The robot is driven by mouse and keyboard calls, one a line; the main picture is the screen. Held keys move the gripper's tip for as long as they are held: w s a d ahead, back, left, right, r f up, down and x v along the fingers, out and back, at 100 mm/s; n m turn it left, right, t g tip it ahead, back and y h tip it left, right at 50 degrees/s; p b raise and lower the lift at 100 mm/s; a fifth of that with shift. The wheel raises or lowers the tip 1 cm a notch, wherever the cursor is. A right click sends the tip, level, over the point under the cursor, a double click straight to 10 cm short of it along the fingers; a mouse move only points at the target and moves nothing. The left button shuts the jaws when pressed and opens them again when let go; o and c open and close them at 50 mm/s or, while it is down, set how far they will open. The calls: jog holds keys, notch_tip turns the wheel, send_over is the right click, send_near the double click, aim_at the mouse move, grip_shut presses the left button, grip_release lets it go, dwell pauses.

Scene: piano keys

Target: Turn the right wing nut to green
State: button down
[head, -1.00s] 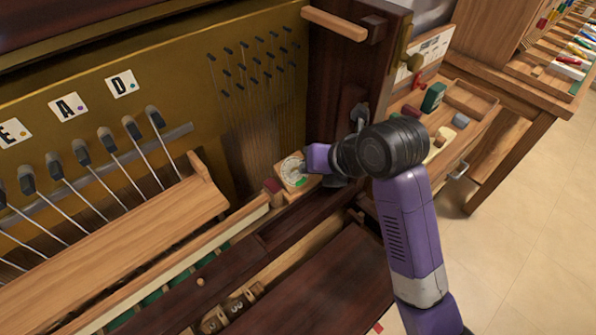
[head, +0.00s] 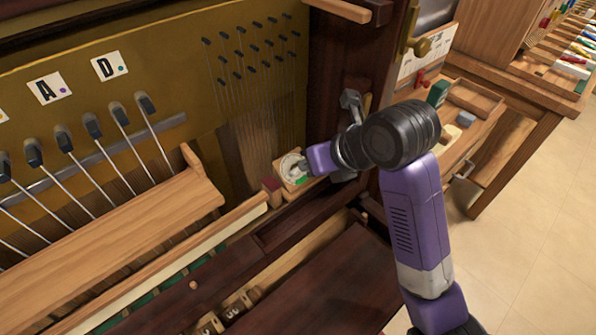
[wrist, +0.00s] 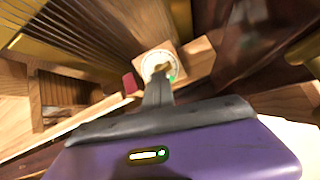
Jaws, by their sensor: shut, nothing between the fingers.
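A round white dial (head: 289,172) with a green mark sits on a small wooden block at the right end of the key rail. It also shows in the wrist view (wrist: 149,66), with a small brass-coloured piece at its centre, which looks like the wing nut (wrist: 161,68). My gripper (wrist: 158,82) is shut and empty, its tip at the lower edge of the dial. In the head view my gripper (head: 304,165) partly covers the dial's right side. I cannot tell whether it touches the wing nut.
A dark red block (head: 270,185) stands just left of the dial. A dark wooden post (head: 335,60) rises behind my wrist. Hammers on wires (head: 92,126) lie to the left. A wooden tray (head: 475,100) with small blocks is at the right.

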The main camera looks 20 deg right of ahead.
jog(key=shift+f+n+b, duration=0.15)
jog(key=shift+n+b, duration=0.65)
jog(key=shift+b, duration=1.9)
jog(key=shift+s+r+n+b, duration=0.35)
jog(key=shift+n+b, duration=0.05)
jog(key=shift+b, duration=0.45)
jog(key=c, duration=1.3)
grip_release()
jog(key=shift+w+d, duration=0.1)
jog(key=shift+r, duration=0.1)
jog(key=shift+p+v, duration=5)
jog(key=shift+v, duration=0.1)
